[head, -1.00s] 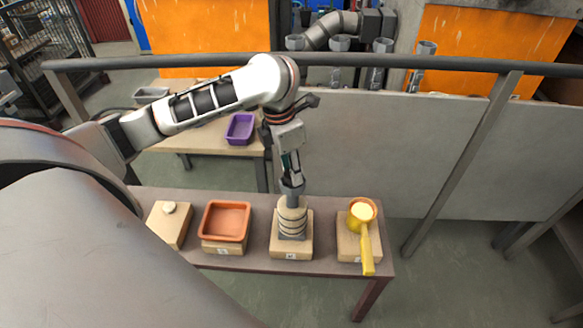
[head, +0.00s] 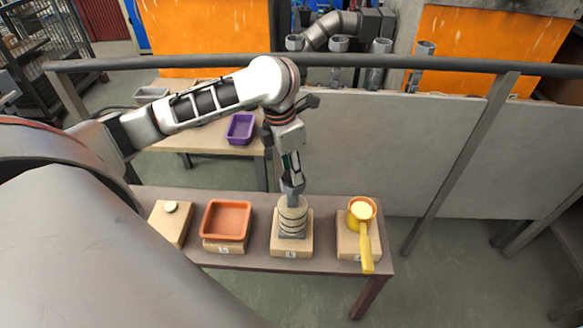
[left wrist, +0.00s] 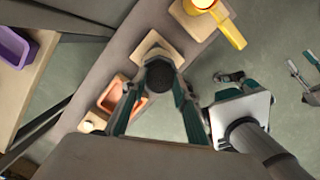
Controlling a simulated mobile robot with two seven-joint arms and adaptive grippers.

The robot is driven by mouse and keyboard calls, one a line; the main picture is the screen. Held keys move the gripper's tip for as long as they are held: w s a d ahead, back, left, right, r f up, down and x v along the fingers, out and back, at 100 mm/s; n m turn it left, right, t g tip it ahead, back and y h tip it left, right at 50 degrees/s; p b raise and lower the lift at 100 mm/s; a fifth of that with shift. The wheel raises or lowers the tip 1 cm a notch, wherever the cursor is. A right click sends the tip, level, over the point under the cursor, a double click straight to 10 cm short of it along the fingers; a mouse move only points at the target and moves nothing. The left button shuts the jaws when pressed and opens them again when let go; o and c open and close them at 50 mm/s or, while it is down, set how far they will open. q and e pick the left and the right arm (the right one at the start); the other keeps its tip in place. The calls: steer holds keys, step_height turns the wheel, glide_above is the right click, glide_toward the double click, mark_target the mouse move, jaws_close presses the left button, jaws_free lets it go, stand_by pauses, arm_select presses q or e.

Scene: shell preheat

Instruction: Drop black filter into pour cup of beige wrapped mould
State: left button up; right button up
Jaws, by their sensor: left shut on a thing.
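The beige mould wrapped with dark bands (head: 292,218) stands upright on a wooden block on the table. A grey pour cup (head: 292,188) sits on its top. My left gripper (head: 291,178) points down at the cup from above. In the left wrist view, the round black filter (left wrist: 160,77) shows between the two fingers of my left gripper (left wrist: 158,88), which is shut on it. The filter is over or at the cup's mouth; I cannot tell how deep it sits. The filter is hidden in the head view. What may be my right gripper (left wrist: 306,75) shows small at the right edge.
An orange tray (head: 226,220) and a block with a small pale piece (head: 170,207) stand left of the mould. A yellow ladle (head: 365,235) rests on a block to the right. A railing (head: 450,66) and grey panels stand behind. A purple bin (head: 240,127) is on a farther table.

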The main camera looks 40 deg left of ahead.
arm_select(q)
steer(key=o, duration=0.9)
steer(key=shift+r, duration=0.2)
step_height(320, 180, up, 12)
steer(key=s, duration=0.1)
steer(key=shift+s+a+f, duration=0.25)
steer(key=shift+s+a, duration=0.05)
steer(key=shift+a, duration=0.15)
